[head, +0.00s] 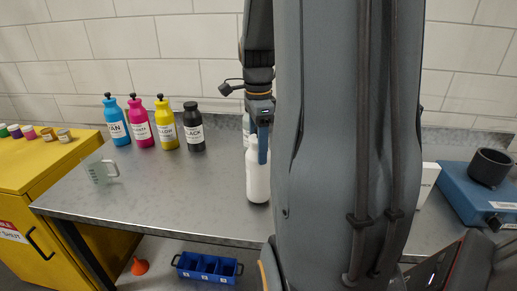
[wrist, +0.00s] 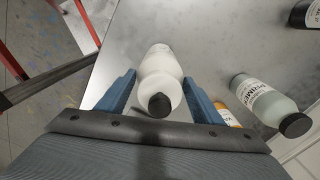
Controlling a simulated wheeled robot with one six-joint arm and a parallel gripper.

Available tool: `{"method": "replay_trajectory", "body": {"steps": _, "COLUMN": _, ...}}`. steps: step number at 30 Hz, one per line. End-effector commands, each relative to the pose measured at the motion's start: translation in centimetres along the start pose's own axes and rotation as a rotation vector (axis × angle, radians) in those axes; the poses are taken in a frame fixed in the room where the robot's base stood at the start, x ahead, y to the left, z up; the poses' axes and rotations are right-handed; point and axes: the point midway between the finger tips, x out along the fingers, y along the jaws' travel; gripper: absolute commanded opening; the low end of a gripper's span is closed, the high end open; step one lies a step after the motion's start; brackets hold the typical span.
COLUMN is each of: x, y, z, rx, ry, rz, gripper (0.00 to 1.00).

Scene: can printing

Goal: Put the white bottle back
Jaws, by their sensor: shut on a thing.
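The white bottle (head: 258,182) is below my gripper (head: 262,142) over the right part of the grey metal table, partly hidden by the gripper and my arm. In the wrist view the white bottle (wrist: 160,68) with its black cap lies between the two blue fingers of my gripper (wrist: 158,82), which is shut on it. The bottle looks upright in the head view. I cannot tell whether its base touches the table.
A grey-white primer bottle (wrist: 266,102) with a black cap stands close on the right in the wrist view. Cyan (head: 116,122), magenta (head: 140,124), yellow (head: 166,125) and black (head: 194,128) bottles stand along the back. A clear measuring cup (head: 101,172) is at left; the table's middle is clear.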

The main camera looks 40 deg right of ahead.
Motion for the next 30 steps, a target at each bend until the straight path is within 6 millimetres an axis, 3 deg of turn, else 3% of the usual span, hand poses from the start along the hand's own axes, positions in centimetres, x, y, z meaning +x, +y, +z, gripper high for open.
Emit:
{"method": "replay_trajectory", "body": {"steps": 5, "x": 1.4, "y": 0.0, "z": 0.0, "rx": -0.001, "ry": 0.000, "rz": 0.000, "gripper": 0.00}}
{"method": "replay_trajectory", "body": {"steps": 17, "x": 1.8, "y": -0.1, "z": 0.0, "rx": -0.001, "ry": 0.000, "rz": -0.002, "gripper": 0.00}}
{"method": "replay_trajectory", "body": {"steps": 18, "x": 1.9, "y": 0.0, "z": 0.0, "rx": -0.001, "ry": 0.000, "rz": -0.001, "gripper": 0.66}}
{"method": "replay_trajectory", "body": {"steps": 21, "x": 1.8, "y": 0.0, "z": 0.0, "rx": -0.001, "ry": 0.000, "rz": 0.000, "gripper": 0.79}}
{"method": "replay_trajectory", "body": {"steps": 30, "x": 1.7, "y": 0.0, "z": 0.0, "rx": -0.001, "ry": 0.000, "rz": -0.001, "gripper": 0.79}}
